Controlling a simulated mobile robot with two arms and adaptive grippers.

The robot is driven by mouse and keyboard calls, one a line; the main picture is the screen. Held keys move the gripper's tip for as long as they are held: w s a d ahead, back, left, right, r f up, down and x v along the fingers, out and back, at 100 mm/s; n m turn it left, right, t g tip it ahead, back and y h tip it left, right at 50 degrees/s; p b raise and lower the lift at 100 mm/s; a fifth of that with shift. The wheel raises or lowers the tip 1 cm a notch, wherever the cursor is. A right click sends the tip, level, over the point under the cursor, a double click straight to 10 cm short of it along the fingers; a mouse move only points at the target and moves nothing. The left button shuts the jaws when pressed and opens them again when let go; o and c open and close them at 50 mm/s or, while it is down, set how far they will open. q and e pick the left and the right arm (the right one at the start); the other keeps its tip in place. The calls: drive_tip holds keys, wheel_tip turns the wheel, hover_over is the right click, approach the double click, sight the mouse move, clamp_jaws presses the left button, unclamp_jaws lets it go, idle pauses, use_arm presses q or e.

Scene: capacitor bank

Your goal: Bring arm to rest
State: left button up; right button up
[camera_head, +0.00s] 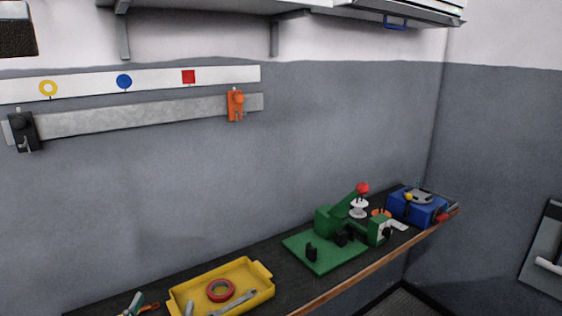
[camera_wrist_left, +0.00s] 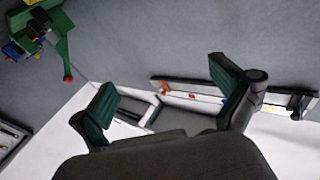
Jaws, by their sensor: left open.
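My left gripper (camera_wrist_left: 166,80) shows in the left wrist view, with its two dark green padded fingers spread wide apart. Nothing is between the fingers; the wall and a rail lie beyond them. I cannot clearly make out this gripper in the head view. My right gripper is not in view. The left wrist view is strongly rotated, with the green fixture (camera_wrist_left: 60,38) at its upper left.
A dark workbench (camera_head: 275,264) runs along the grey wall. It carries a yellow tray (camera_head: 246,291) with tape and a wrench, the green fixture (camera_head: 322,262) and a blue device (camera_head: 425,209). A rail (camera_head: 130,115) holds black (camera_head: 22,131) and orange (camera_head: 235,105) clamps.

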use_arm(q)
drive_tip(key=s+a+f+n+g+y, duration=0.25)
drive_tip(key=s+f+g, duration=0.55)
drive_tip(key=s+f, duration=0.4)
drive_tip(key=s+d+f+m+g+h, duration=0.1)
drive_tip(key=s+d+f+g, duration=0.25)
drive_tip(key=s, duration=0.45)
drive_tip(key=s+d+f+m+g+h, duration=0.1)
drive_tip(key=s+d+f+m+g, duration=0.15)
drive_tip(key=s+f+g, duration=0.4)
wheel_tip(320, 180, down, 22)
drive_tip(key=s+b, duration=0.1)
drive_tip(key=s, duration=0.1)
drive_tip(key=s+a+f+b, duration=0.1)
drive_tip(key=s+a+f, duration=0.2)
drive_tip(key=s+f, duration=1.4)
wheel_tip(320, 180, down, 3)
drive_tip(key=shift+s+r+g, duration=0.2)
drive_tip(key=shift+s+g, duration=0.05)
drive_tip(key=shift+g, duration=0.05)
